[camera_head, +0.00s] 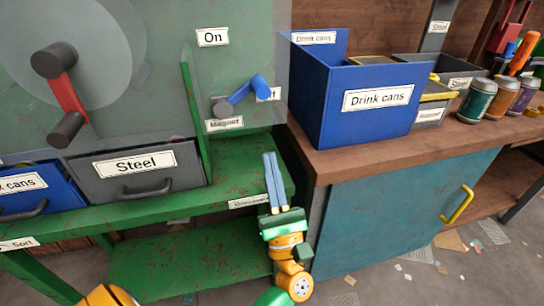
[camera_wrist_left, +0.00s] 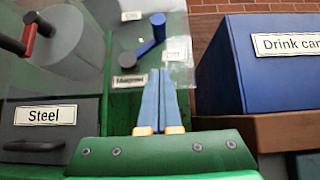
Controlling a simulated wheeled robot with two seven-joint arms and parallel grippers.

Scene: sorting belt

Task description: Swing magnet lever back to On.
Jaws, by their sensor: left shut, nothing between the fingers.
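The magnet lever (camera_head: 240,94) is a blue bar on a grey pivot on the green machine panel. It points up and right, its blue knob end beside a partly covered label whose visible letters end in "f". The On label (camera_head: 212,37) is above the pivot and the Magnet label (camera_head: 224,123) below it. The lever also shows in the left wrist view (camera_wrist_left: 147,47). My left gripper (camera_head: 269,155) is shut and empty, its blue fingers pointing up, below the lever and apart from it. It also shows in the left wrist view (camera_wrist_left: 160,72). My right gripper is not in view.
A red crank (camera_head: 67,95) with dark knobs is on the panel at left, above the Steel drawer (camera_head: 140,182). A green upright plate (camera_head: 195,110) stands left of the lever. The blue Drink cans bin (camera_head: 345,125) is close on the right, on the wooden bench.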

